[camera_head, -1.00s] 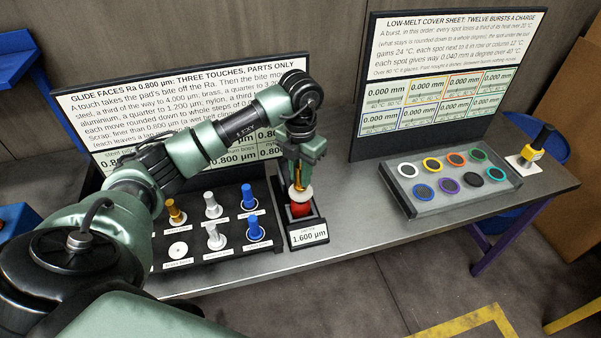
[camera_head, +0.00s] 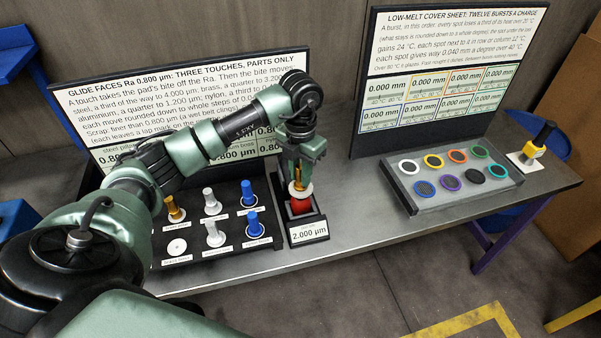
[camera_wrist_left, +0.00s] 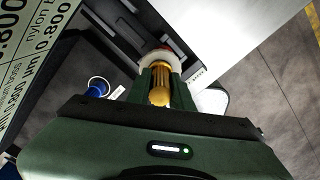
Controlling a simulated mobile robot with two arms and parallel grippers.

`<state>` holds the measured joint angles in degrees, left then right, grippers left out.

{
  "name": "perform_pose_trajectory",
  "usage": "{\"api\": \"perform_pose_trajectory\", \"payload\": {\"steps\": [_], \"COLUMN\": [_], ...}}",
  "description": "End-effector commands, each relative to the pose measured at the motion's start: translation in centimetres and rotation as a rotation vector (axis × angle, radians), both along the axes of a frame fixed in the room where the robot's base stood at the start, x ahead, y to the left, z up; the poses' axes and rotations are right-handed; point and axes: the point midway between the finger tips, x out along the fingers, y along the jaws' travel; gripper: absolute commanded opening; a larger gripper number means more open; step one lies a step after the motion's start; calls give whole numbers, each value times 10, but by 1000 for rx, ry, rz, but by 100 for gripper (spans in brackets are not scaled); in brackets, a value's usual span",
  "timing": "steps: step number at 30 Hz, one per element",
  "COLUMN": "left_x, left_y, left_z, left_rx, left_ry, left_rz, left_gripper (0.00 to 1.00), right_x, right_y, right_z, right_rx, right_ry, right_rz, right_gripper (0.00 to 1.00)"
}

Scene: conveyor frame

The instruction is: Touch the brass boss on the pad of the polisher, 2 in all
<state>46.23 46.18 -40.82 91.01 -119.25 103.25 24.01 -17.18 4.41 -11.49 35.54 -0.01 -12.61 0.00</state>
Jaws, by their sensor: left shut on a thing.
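My left gripper (camera_head: 298,178) is shut on a brass boss (camera_wrist_left: 160,90) and holds it upright over the polisher. The boss has a pale round flange (camera_head: 300,190) at its lower end. The polisher (camera_head: 309,229) is a dark stand with a red pad (camera_head: 300,206), and its display reads 2.000 µm. The flange sits right at the top of the red pad; it looks in contact, but the gripper partly hides the join. Another brass-coloured part (camera_head: 175,212) stands in the rack to the left. My right gripper is not in view.
The dark parts rack (camera_head: 263,245) holds grey and blue parts and a white disc (camera_head: 177,247). A grey tray (camera_head: 412,205) with several coloured rings stands at the right. A yellow-and-black tool (camera_head: 537,145) stands beyond it. Two sign boards rise behind.

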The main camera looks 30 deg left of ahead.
Motion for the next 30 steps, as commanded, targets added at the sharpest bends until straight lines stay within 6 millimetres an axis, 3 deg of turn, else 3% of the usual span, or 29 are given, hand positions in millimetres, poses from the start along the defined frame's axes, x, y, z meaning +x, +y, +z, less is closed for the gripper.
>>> {"api": "perform_pose_trajectory", "payload": {"steps": [13,24,30], "left_x": [0,1,0], "left_y": [0,0,0], "left_z": [4,44,46], "left_rx": [0,0,0], "left_ry": [-2,-3,-1], "left_rz": [0,-1,0], "left_gripper": [0,0,0], "right_x": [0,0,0], "right_y": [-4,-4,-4], "right_z": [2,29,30], "right_rx": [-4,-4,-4], "right_ry": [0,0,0], "right_rz": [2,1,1], "right_gripper": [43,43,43]}}
